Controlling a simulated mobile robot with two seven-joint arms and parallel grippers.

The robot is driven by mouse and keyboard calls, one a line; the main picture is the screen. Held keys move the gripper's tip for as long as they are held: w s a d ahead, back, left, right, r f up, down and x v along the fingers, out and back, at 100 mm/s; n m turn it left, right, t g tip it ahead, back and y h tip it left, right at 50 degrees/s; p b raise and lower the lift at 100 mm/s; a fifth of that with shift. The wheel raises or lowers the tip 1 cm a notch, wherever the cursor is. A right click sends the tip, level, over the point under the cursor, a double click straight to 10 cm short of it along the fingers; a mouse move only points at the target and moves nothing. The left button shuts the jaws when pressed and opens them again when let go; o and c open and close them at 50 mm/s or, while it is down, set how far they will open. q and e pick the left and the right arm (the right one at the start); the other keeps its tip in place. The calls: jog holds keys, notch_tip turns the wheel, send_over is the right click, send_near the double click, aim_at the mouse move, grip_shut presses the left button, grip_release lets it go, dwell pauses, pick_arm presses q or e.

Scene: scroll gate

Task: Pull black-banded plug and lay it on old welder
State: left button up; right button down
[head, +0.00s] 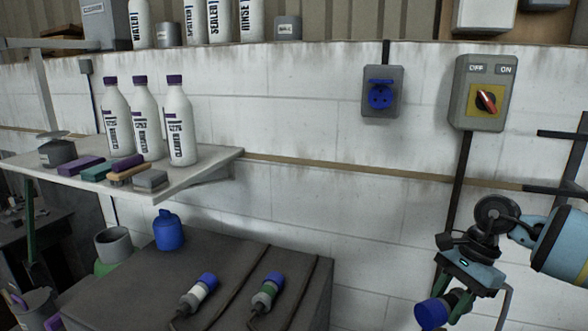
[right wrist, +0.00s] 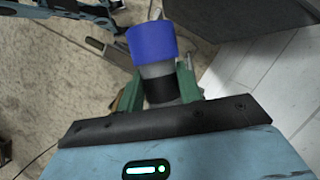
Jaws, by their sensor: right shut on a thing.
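My right gripper (head: 452,303) is at the lower right of the head view, shut on the black-banded plug. The plug's blue end (head: 432,312) points down and left there. In the right wrist view the plug (right wrist: 155,68) shows a blue end, grey body and black band, between green fingers. A wide dark grey box (head: 225,262), seemingly the old welder, stands at the lower middle, left of the gripper. A white-banded plug (head: 198,290) and a green-banded plug (head: 266,291) lie on its top. The wall socket (head: 381,92) has its blue face empty.
A grey switch box (head: 482,92) with a red knob hangs right of the socket. A shelf (head: 215,162) with bottles and small blocks juts out above the box's left part. A blue canister (head: 168,230) stands at the box's back left. The box top's back right is clear.

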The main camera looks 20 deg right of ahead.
jog(key=w+a+n+g+h, duration=0.1)
jog(key=a+n+g+h, duration=0.1)
jog(key=a+n, duration=0.7)
jog(key=w+a+n+g+h+p, duration=0.1)
jog(key=a+n+g+h, duration=0.1)
jog(key=a+n, duration=0.7)
jog(key=a, duration=0.4)
jog(key=shift+w+a+r, duration=0.3)
jog(key=shift+a+r, duration=0.05)
jog(key=shift+r, duration=0.05)
